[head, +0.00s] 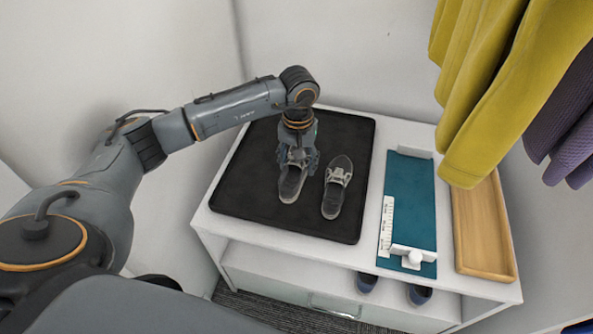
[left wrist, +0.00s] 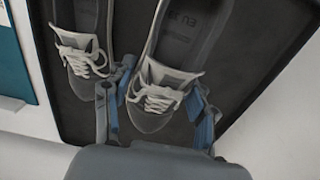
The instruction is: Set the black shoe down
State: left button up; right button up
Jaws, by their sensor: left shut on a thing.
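My left gripper (head: 298,160) points down over the black tray (head: 258,215) and is shut on a black shoe (head: 291,186) with pale laces. In the left wrist view the held black shoe (left wrist: 153,118) lies between the two fingers, near its laced part. My right gripper is not in view.
The tray lies on a white shelf unit (head: 300,245). To its right are a teal board (head: 411,205) with a white measuring slide and a wooden tray (head: 485,235). Yellow clothes (head: 500,80) hang above at the right. The tray's left and front parts are clear.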

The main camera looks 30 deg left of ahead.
aim_at(296, 171)
pick_arm(q)
jog(key=shift+w+a+f, duration=0.25)
jog(key=shift+f, duration=0.2)
jog(key=shift+w+a+f, duration=0.2)
jog(key=shift+w+f, duration=0.05)
jog(key=shift+f, duration=0.15)
notch_tip(296, 171, down, 2)
jog(key=shift+f, duration=0.55)
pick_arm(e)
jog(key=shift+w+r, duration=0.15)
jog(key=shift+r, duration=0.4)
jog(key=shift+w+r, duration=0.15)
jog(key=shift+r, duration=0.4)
pick_arm(q)
jog(key=shift+b, duration=0.3)
jog(key=shift+f, duration=0.1)
jog(key=o, duration=1.2)
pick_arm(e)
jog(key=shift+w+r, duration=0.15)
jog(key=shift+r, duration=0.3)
